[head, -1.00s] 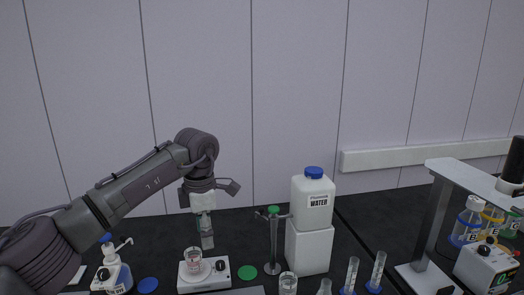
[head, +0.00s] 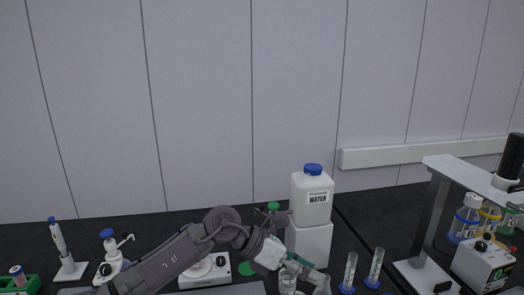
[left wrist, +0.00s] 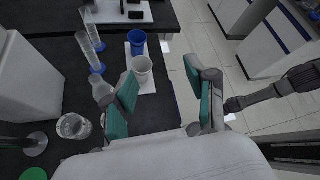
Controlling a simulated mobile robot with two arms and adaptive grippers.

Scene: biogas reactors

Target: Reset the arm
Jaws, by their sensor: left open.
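My left arm reaches in low from the left in the head view. Its gripper (head: 300,268) is in front of the white water container, above the glass beaker (head: 287,284). In the left wrist view the left gripper (left wrist: 168,95) has its two green-padded fingers spread apart with nothing between them. The beaker (left wrist: 72,126) stands outside the fingers, to the left. A dark arm at the right of the left wrist view appears to be my right one. Its end (left wrist: 236,104) is too small to read.
The water container (head: 312,195) stands on a white block. A hotplate stirrer (head: 207,272) is partly behind my arm. Graduated cylinders (head: 376,268) with blue bases stand to the right. A blue cup (left wrist: 137,40) and a white cup (left wrist: 142,69) stand near the bench edge.

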